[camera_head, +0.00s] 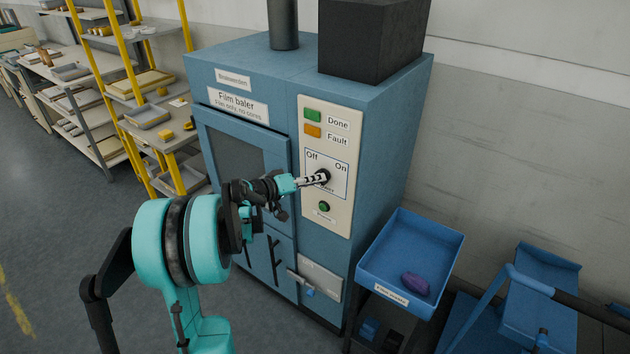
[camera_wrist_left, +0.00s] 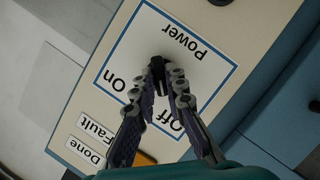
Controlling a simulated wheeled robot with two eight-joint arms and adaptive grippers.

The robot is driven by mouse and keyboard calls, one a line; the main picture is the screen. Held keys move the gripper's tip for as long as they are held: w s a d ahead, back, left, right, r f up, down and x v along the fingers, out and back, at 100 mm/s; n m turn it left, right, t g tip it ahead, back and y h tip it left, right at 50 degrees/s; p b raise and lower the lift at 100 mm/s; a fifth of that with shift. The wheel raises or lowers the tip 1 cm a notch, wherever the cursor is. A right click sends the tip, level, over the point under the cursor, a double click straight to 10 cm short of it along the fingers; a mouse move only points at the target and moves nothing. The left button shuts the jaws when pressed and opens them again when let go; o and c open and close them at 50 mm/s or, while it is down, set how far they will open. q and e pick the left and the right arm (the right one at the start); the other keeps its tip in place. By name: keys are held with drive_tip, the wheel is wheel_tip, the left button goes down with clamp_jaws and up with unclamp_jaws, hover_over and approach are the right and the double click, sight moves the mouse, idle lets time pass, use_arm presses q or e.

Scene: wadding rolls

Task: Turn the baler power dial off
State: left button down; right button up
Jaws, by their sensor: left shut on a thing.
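The blue film baler (camera_head: 370,140) stands against the wall, with a cream control panel (camera_head: 338,215) on its front. The black power dial (camera_head: 324,177) sits on the panel in a blue-outlined square, with "Off" at upper left and "On" at upper right. My left gripper (camera_head: 322,178) reaches in from the left and is shut on the dial, its fingers hiding much of it. In the left wrist view, the dial (camera_wrist_left: 174,33) shows beyond and between the fingertips (camera_wrist_left: 166,72), and the labels appear upside down. Which mark the dial points to is unclear.
Above the dial are a green Done light (camera_head: 313,115) and an orange Fault light (camera_head: 312,131); a green button (camera_head: 323,207) is below. A blue tray (camera_head: 440,246) holding a purple item (camera_head: 415,284) stands at right. Yellow-posted shelves (camera_head: 128,100) stand at left.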

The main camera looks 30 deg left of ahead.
use_arm(q)
drive_tip(key=c, duration=1.6)
unclamp_jaws()
drive_tip(key=shift+o, duration=0.2)
drive_tip(key=shift+s, duration=0.1)
drive_tip(key=v, duration=1.2)
